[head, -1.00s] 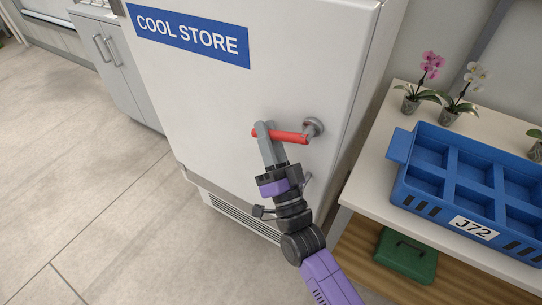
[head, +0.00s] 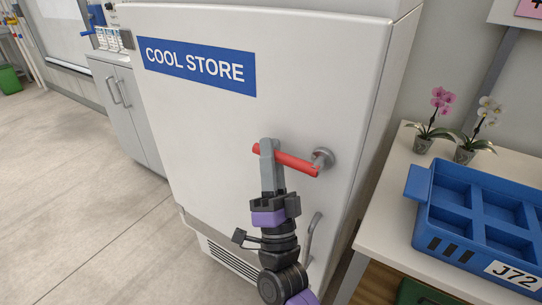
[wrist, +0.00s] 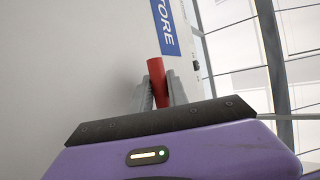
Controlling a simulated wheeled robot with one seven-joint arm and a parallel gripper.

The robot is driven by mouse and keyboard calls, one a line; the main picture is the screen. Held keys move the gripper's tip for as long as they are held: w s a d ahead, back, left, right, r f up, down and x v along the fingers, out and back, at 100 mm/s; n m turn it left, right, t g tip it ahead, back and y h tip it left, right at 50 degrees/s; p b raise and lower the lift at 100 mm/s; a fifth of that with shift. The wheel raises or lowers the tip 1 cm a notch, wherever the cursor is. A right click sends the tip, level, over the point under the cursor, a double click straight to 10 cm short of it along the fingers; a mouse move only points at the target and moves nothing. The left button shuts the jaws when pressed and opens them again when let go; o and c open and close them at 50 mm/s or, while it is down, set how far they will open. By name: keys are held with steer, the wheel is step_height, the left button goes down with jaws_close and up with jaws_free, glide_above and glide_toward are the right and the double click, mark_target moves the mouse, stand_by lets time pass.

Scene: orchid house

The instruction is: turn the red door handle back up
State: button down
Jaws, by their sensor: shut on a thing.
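The red door handle (head: 296,163) is on the white cool store door (head: 220,130), mounted on a round grey hub (head: 323,157) near the door's right edge. The lever points left from the hub and its free end tilts a little upward. My gripper (head: 268,150) is shut on the red lever near its free left end. In the wrist view the red handle (wrist: 157,72) stands between the two grey fingers (wrist: 160,95). The fingers hide part of the lever. The door looks shut.
A table (head: 377,213) at the right carries a blue crate (head: 428,222) marked J72 and potted orchids (head: 466,148). A grey bar handle (head: 312,238) shows low on the door side. The floor (head: 110,220) at left is clear.

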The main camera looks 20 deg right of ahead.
steer(key=c, duration=1.6)
jaws_free()
steer(key=shift+o, duration=0.2)
steer(key=v, duration=0.7)
steer(key=shift+s+f+b, duration=0.3)
steer(key=shift+b, duration=0.1)
